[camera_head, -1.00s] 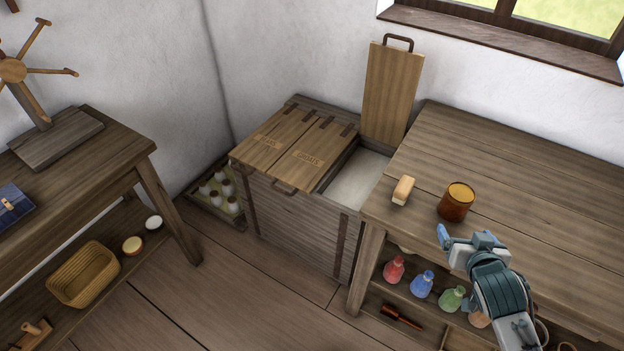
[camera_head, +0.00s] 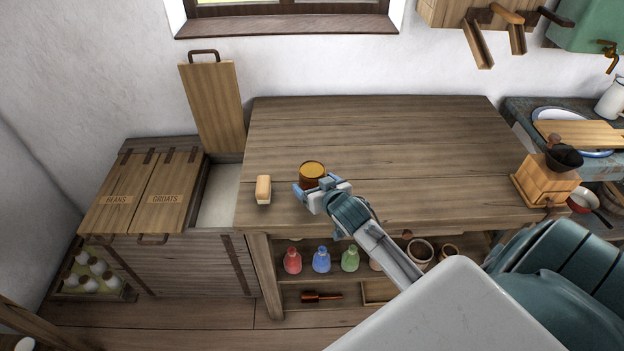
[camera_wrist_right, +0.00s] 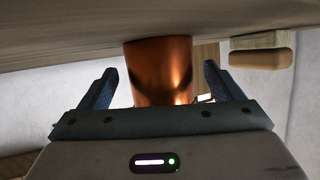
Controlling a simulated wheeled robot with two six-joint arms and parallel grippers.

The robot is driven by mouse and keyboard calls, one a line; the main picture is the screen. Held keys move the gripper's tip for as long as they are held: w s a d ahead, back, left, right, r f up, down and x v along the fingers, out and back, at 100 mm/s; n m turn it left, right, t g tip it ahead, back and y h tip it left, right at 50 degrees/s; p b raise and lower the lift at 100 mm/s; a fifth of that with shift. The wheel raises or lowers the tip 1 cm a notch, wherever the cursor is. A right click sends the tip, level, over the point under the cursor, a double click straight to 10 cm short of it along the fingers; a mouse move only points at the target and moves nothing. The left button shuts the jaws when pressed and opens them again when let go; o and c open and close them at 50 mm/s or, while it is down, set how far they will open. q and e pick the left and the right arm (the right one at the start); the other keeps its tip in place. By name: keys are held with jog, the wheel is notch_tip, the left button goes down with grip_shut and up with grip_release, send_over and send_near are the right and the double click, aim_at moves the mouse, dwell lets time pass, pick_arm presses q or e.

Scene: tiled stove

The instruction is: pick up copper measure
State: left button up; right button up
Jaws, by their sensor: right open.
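The copper measure (camera_head: 312,170), a round orange-brown cup, stands upright on the wooden table near its front left. In the right wrist view the copper measure (camera_wrist_right: 158,70) is a shiny cylinder between and beyond the two fingers. My right gripper (camera_head: 309,192) is open at the near side of the measure; its lower front is hidden behind the gripper. In the wrist view the right gripper (camera_wrist_right: 156,85) shows its fingers spread either side of the cup, with a gap on each side. My left gripper is not in view.
A small wood-and-cream block (camera_head: 263,189) lies left of the measure. A coffee grinder (camera_head: 546,180) stands at the table's right end. Bottles (camera_head: 321,260) stand on the shelf below. A grain chest (camera_head: 150,205) adjoins on the left. The table behind the measure is clear.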

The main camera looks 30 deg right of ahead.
jog(key=shift+x, duration=1.15)
jog(key=c, duration=1.2)
jog(key=shift+r, duration=0.1)
